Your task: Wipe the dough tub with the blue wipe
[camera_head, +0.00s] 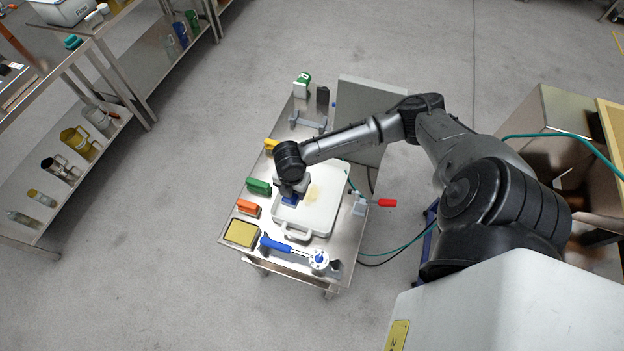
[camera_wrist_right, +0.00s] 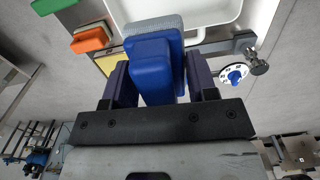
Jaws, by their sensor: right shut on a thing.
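The white dough tub (camera_head: 317,216) lies on the small steel table, with a yellowish smear (camera_head: 313,193) on its floor. My right gripper (camera_head: 291,196) is over the tub's left side. It is shut on the blue wipe (camera_head: 289,200), a blue block with a grey pad. In the right wrist view the wipe (camera_wrist_right: 153,68) sits between the two fingers, and part of the tub (camera_wrist_right: 205,14) shows beyond it. I cannot tell whether the pad touches the tub. My left gripper is not in view.
Green (camera_head: 258,187), orange (camera_head: 247,208) and yellow (camera_head: 270,145) wipes lie along the table's left edge. A yellow pad in a tray (camera_head: 241,233) is at the front left corner. A blue-handled tool (camera_head: 290,249) lies in front of the tub. A red-handled clamp (camera_head: 385,203) juts out right.

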